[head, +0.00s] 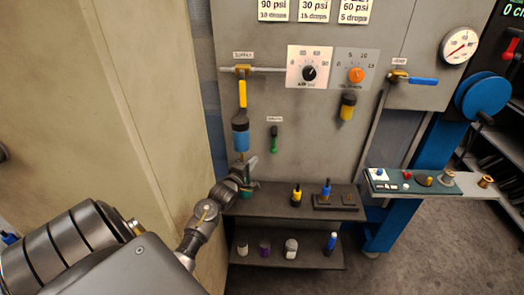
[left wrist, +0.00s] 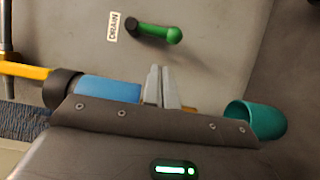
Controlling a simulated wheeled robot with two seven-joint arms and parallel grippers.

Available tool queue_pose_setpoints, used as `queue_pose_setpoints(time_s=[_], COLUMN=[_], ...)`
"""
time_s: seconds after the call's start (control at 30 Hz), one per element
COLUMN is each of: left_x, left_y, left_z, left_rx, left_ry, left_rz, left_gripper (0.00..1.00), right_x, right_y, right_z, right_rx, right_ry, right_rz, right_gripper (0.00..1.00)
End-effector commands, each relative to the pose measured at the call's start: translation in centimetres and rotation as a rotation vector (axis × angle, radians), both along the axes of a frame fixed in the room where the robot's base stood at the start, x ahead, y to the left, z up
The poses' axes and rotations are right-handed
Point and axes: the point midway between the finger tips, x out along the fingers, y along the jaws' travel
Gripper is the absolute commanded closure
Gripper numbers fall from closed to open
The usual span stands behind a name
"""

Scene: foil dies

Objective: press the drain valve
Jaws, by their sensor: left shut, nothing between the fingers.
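A small valve with a green handle (head: 274,143) hangs on the grey panel under a white label (head: 274,119). In the left wrist view the label (left wrist: 114,26) reads DRAIN and the green handle (left wrist: 160,33) has a dark pivot. A blue filter bowl (head: 240,135) hangs left of it, with a thin brass stem (head: 240,156) below. My left gripper (head: 251,162) is shut and empty, just below and right of the bowl. Its fingertips (left wrist: 160,72) show in the left wrist view, apart from the green handle. A brass bit behind the fingers is partly hidden.
A teal cup (left wrist: 258,120) is near my gripper. A yellow lever (head: 242,93) is above the bowl. A shelf (head: 263,204) below holds a yellow-and-black item (head: 296,194) and a blue-topped one (head: 326,189). A tan wall (head: 150,100) stands close at left.

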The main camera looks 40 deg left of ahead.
Motion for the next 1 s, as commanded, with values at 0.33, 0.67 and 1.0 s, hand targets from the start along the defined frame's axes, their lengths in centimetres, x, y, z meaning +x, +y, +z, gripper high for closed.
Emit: queue_pose_setpoints(time_s=[0.33, 0.67, 1.0], left_x=[5.2, 9.0, 9.5], left_y=[1.2, 1.9, 2.0], left_z=[-0.7, -0.3, 0.0], left_rx=[0.004, 0.001, 0.001], left_ry=[-0.002, -0.001, 0.001], left_rz=[0.0, 0.0, 0.001], left_gripper=[1.0, 1.0, 1.0], right_x=[0.1, 0.1, 0.1], right_y=[0.0, 0.0, -0.2], right_z=[-4.8, -7.7, -7.9], right_rx=[0.0, 0.0, -0.002], right_ry=[-0.001, -0.002, -0.001], right_rz=[0.001, 0.001, 0.002], right_gripper=[0.18, 0.18, 0.18])
